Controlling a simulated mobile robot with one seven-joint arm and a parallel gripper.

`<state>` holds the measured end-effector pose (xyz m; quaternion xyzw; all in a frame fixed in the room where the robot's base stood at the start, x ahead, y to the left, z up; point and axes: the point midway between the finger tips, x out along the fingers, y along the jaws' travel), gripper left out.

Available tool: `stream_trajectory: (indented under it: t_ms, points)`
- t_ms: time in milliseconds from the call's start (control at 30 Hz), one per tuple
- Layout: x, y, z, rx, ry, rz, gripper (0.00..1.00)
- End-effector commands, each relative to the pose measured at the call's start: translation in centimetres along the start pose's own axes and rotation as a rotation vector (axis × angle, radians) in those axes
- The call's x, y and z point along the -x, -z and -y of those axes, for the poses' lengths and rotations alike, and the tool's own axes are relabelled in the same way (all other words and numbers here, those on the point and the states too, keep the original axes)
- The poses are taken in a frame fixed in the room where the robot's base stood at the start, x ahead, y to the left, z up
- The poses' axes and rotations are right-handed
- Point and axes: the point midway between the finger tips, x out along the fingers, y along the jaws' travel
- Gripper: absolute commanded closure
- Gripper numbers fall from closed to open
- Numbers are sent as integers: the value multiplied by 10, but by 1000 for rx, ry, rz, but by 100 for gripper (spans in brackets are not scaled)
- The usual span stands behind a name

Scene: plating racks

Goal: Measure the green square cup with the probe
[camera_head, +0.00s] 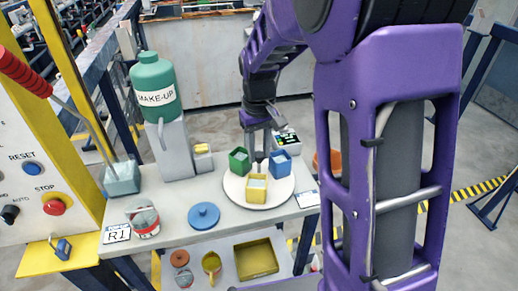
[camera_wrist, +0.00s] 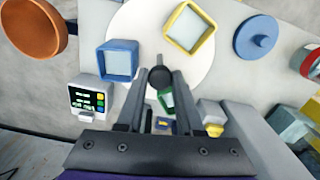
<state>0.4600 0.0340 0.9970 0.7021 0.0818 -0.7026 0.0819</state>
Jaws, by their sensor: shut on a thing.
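The green square cup (camera_head: 240,161) stands at the back left of a round white plate (camera_head: 233,195), holding pale liquid. In the wrist view the green cup (camera_wrist: 167,98) shows between my fingers, partly hidden. My gripper (camera_head: 259,152) points down over the plate between the green and blue cups. In the wrist view my gripper (camera_wrist: 160,80) is shut on the dark round-ended probe (camera_wrist: 160,76). The probe's tip is hidden, so I cannot tell whether it is in a cup. The meter (camera_head: 287,140) stands behind the blue cup; its lit screen faces the wrist view (camera_wrist: 88,98).
A blue cup (camera_head: 281,162) and a yellow cup (camera_head: 256,188) share the plate close to the green one. A blue lid (camera_head: 203,215) lies front left. A green MAKE-UP jug (camera_head: 155,88) stands on a grey block at back left. An orange bowl (camera_wrist: 33,28) is beyond the table edge.

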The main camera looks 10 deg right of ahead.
Motion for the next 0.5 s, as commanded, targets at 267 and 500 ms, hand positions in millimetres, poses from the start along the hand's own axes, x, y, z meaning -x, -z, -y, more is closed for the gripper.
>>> stream_trajectory:
  t_ms: [267,500]
  points:
    - [2,1,0,-139,0,-4,100]
    - [2,1,0,-259,0,-4,100]
